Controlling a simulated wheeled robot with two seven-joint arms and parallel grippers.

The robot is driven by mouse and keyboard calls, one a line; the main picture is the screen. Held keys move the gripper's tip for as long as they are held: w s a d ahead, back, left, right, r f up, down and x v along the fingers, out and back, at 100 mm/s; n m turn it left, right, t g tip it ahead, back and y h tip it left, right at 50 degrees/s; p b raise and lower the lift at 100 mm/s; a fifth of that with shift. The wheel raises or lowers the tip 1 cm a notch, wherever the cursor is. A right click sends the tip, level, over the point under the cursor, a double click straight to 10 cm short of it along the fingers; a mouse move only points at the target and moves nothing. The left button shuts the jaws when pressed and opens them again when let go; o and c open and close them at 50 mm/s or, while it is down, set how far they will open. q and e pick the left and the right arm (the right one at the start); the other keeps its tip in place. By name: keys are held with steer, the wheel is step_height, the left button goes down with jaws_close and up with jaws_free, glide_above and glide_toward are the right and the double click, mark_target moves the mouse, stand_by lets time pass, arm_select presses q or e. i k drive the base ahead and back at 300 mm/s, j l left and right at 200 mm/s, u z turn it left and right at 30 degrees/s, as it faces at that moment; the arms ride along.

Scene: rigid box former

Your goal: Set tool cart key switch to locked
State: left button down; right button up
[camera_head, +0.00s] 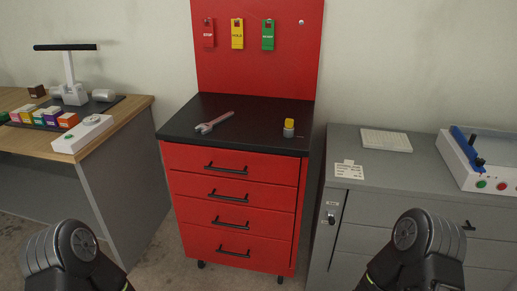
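The red tool cart (232,214) stands in the middle, with several drawers, all closed, and a black top (253,114). A small grey cylinder with a yellow cap (289,127) stands upright near the right front of the top. It may be the key switch, but its setting is too small to read. A wrench (214,122) with a reddish handle lies left of it. My arms reach in at the bottom left and bottom right, apart from the cart. Neither gripper's fingers show.
Red, yellow and green tags (237,34) hang on the cart's red back panel (285,75). A wooden-topped bench (125,108) stands at left. At right, a grey cabinet (400,178) carries a keypad-like white block (386,140) and a blue-handled device (485,160).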

mark_target(289, 132)
steer(key=z, duration=0.5)
steer(key=i+j+z, duration=0.1)
steer(key=z, duration=0.35)
steer(key=j+z, duration=0.15)
steer(key=z, duration=0.35)
steer(key=j+z, duration=0.1)
steer(key=z, duration=0.4)
steer(key=j+z, duration=0.25)
steer(key=j, duration=0.15)
steer(key=k+j+z, duration=0.1)
steer(key=j+z, duration=0.15)
steer(key=k+j+z, duration=0.1)
steer(key=j+z, duration=0.15)
steer(key=j, duration=0.2)
steer(key=k+j+z, duration=0.25)
steer(key=j+z, duration=0.3)
steer(key=k+j, duration=0.25)
steer(key=j, duration=0.15)
steer(key=k+j, duration=0.3)
steer(key=j, duration=0.15)
steer(key=k+j+z, duration=0.1)
steer(key=k+j, duration=0.15)
steer(key=j, duration=0.15)
